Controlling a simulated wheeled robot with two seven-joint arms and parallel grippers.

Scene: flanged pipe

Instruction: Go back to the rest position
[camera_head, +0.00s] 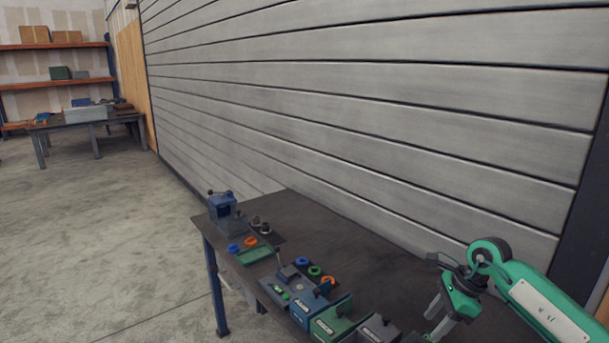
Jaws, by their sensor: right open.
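My right arm, green and white, comes in from the lower right. My right gripper (433,318) is open at the right part of the dark workbench (345,234) and points down; I see nothing between its fingers. The fingertips are small and partly at the lower picture edge. My left gripper is not in view. No flanged pipe can be made out clearly at this size.
On the bench are a blue vise-like device (222,207), a green tray (254,255), blue, green and orange rings (315,271), and blue, green and grey bins (331,318) at the front. A slatted wall (360,100) stands behind. Floor is free to the left.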

